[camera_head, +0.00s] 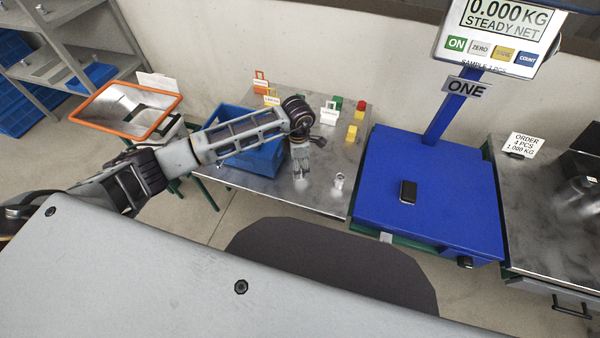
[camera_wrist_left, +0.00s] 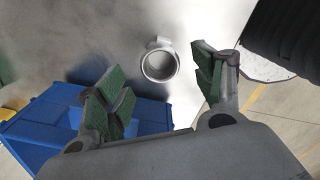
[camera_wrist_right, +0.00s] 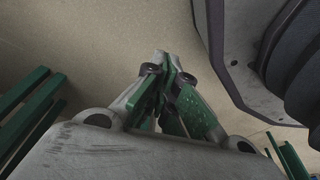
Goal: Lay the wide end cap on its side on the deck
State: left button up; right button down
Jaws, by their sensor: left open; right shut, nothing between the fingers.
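A small grey metal end cap (camera_head: 339,181) stands on the steel table top (camera_head: 320,202), near its front right. In the left wrist view the end cap (camera_wrist_left: 160,64) shows a round open mouth facing the camera, with a small lug beyond its rim. My left gripper (camera_head: 300,174) points down just left of the end cap. Its green-padded fingers (camera_wrist_left: 160,88) are apart, with the cap beyond them and nothing held. My right gripper (camera_wrist_right: 168,75) is shut and empty over the floor, outside the head view.
A blue crate (camera_head: 262,160) stands left of my left gripper. Yellow, red and green blocks and small signs stand at the table's back. A blue scale (camera_head: 440,218) with a black object (camera_head: 408,192) adjoins on the right. An orange-rimmed hopper (camera_head: 90,127) is at left.

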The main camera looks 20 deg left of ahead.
pick_arm(q)
notch_tip(320, 180, down, 3)
jog(key=shift+s+d+f, duration=0.1)
jog(key=shift+f, duration=0.35)
pick_arm(e)
jog(key=shift+w+a+r, duration=0.25)
jog(key=shift+w+r, duration=0.25)
jog(key=shift+r, duration=0.3)
jog(key=shift+f, duration=0.1)
pick_arm(q)
jog(key=c, duration=1.3)
pick_arm(e)
jog(key=shift+w, duration=0.1)
pick_arm(q)
jog(key=shift+r, duration=0.2)
